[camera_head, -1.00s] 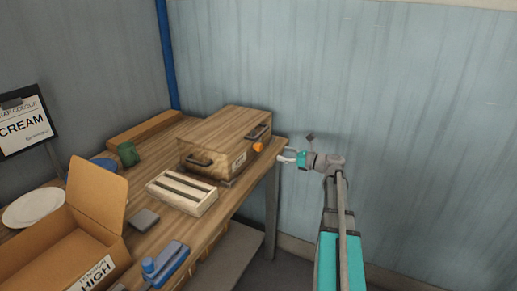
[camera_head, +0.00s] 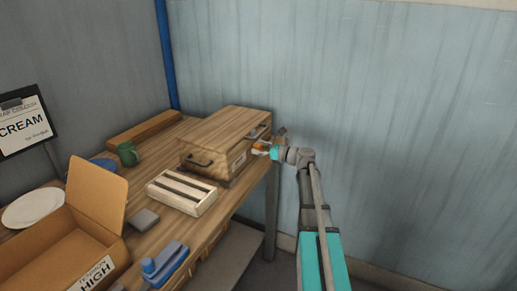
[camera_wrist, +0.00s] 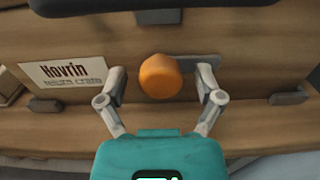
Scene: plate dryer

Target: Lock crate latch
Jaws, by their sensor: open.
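The wooden crate (camera_head: 222,142) sits at the far right end of the table. Its orange latch knob (camera_wrist: 160,77) sticks out of the crate's side wall, beside a grey metal latch plate (camera_wrist: 200,63). In the wrist view my gripper (camera_wrist: 162,80) is open, with one finger on each side of the knob. There are visible gaps between the fingers and the knob, so I see no grip. In the head view my gripper (camera_head: 263,150) is at the crate's right side and partly covers the knob.
A white slatted rack (camera_head: 182,191) lies in front of the crate. An open cardboard box (camera_head: 60,250), a blue device (camera_head: 166,266) and a green mug (camera_head: 128,153) stand on the table.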

